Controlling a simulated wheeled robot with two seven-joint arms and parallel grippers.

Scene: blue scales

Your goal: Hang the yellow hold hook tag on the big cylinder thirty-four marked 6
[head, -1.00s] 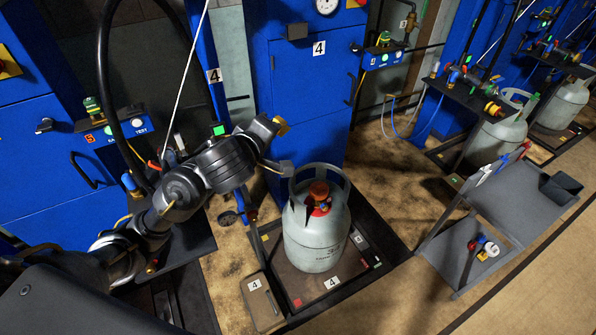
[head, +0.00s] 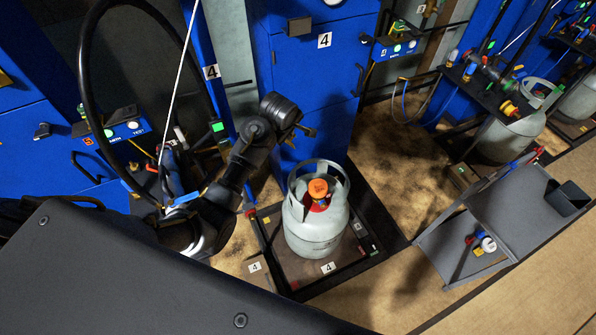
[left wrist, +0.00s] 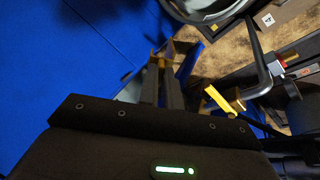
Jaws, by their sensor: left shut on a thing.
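My left gripper (head: 298,136) is in front of the blue cabinet, above and a little left of a big grey cylinder (head: 315,232). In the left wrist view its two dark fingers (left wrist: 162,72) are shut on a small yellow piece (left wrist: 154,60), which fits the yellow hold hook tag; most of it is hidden. The grey cylinder stands upright on the scale marked 4, with an orange-red valve top inside its collar ring. The gripper is apart from it. I can read no 6 on any cylinder. My right gripper is not in view.
The scale platform (head: 355,270) has a dark raised frame. Blue cabinets (head: 310,85) stand close behind. A grey cart (head: 500,215) is at the right, with more cylinders (head: 510,130) behind it. A black hose (head: 82,75) loops at the left. Floor between scale and cart is clear.

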